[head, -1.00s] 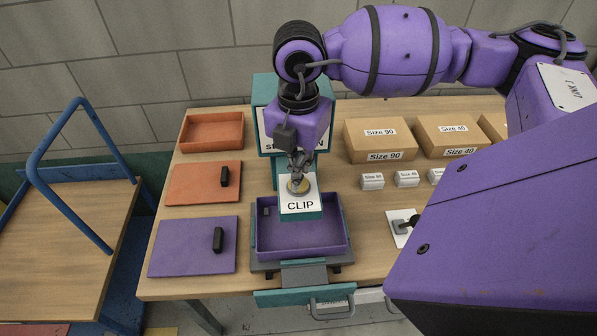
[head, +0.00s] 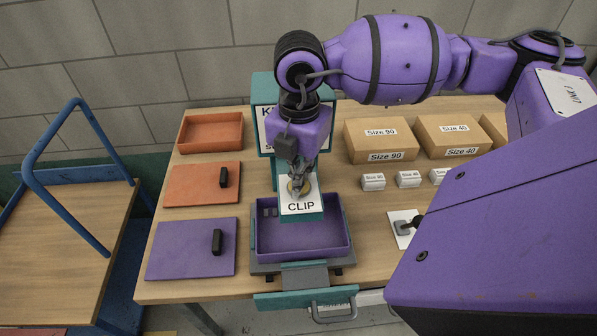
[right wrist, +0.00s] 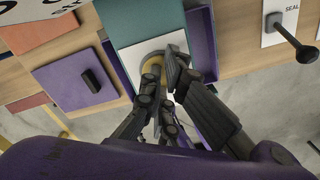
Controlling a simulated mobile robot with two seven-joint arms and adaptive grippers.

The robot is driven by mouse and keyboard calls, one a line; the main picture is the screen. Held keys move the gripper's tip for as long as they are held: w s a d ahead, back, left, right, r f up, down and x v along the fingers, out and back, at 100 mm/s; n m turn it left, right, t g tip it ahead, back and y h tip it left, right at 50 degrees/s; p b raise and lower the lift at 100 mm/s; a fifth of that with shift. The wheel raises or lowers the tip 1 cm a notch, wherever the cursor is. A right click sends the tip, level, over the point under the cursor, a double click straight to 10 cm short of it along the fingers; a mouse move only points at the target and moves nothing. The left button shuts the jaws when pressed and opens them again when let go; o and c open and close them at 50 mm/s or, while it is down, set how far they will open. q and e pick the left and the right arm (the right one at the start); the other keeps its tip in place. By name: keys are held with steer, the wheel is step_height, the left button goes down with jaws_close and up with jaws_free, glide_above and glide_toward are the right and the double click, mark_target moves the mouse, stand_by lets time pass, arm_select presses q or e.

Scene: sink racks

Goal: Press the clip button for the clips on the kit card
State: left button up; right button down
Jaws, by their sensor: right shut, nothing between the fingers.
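The teal dispenser has a white label reading CLIP (head: 301,207) and a round brass button (head: 305,187) on top, mostly covered by my right gripper (head: 297,183). In the right wrist view the button's rim (right wrist: 152,78) shows by the fingers (right wrist: 163,85). My right gripper is shut and empty, pointing down at the button; I cannot tell whether it touches. Below, a purple tray (head: 300,257) holds two small grey pieces (head: 269,212) at its back left. My left gripper is out of view.
Orange and purple lidded pads (head: 190,250) and an open orange bin (head: 212,132) are left of the tray. Cardboard boxes (head: 380,140) and small white boxes (head: 373,182) stand right. A SEAL lever plate (right wrist: 278,22) is at the right. A blue-railed cart (head: 60,240) stands far left.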

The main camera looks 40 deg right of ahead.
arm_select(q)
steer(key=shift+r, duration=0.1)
arm_select(e)
steer(key=shift+r, duration=0.1)
steer(key=shift+r+p, duration=0.55)
steer(key=shift+r, duration=0.4)
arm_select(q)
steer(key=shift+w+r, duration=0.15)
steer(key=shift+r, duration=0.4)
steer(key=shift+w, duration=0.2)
arm_select(e)
steer(key=shift+f, duration=0.1)
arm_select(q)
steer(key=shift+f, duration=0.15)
arm_select(e)
steer(key=shift+f, duration=0.3)
